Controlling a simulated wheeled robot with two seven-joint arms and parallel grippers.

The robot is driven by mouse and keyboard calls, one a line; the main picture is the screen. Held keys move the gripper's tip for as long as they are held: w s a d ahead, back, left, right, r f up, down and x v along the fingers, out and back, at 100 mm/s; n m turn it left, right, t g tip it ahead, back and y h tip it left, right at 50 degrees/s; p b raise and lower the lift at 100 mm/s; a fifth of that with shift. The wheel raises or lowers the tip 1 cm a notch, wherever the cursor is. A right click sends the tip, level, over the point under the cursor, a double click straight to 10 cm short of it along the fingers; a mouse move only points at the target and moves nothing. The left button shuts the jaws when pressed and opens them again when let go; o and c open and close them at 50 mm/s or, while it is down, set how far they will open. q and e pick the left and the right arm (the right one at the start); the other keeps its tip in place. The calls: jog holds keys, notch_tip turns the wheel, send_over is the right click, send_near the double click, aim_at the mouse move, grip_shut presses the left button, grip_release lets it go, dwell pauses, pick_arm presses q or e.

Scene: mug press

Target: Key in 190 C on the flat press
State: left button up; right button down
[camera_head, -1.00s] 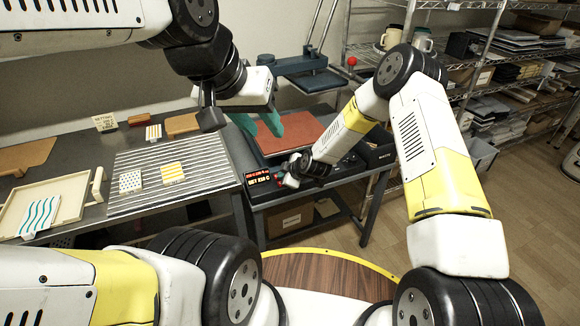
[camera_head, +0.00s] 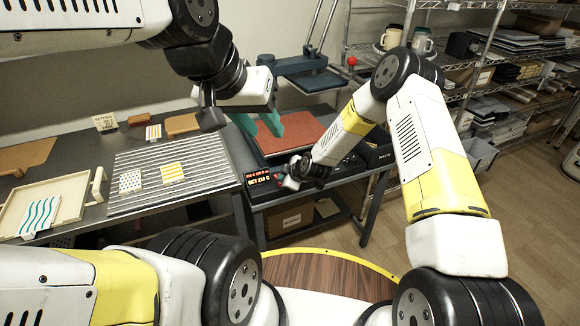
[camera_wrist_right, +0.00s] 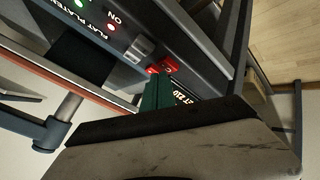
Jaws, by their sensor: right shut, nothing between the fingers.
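The flat press has a red-orange bed (camera_head: 305,133) and a raised upper plate (camera_head: 315,80). Its front panel carries a lit display (camera_head: 258,179) with a "SET" line; it seems to read 210 C, but the digits are small. In the right wrist view the panel shows "FLAT PLATEN", a lit "ON" lamp (camera_wrist_right: 111,27), a silver knob (camera_wrist_right: 139,49) and small red buttons (camera_wrist_right: 168,67). My right gripper (camera_wrist_right: 150,92) is shut and empty, its teal fingertips close to the buttons; contact cannot be told. My left gripper (camera_head: 264,124) is open and empty, above the press's left side.
A striped metal rack (camera_head: 170,203) with patterned tiles (camera_head: 173,172) lies on the table at left, beside a pale tray (camera_head: 60,197). A wire shelf with mugs (camera_head: 391,37) stands at the back right.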

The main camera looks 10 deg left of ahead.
jog(key=shift+f, duration=0.45)
dwell(0.9)
jog(key=shift+r, duration=0.9)
jog(key=shift+r, duration=2.5)
pick_arm(q)
grip_shut()
dwell(0.9)
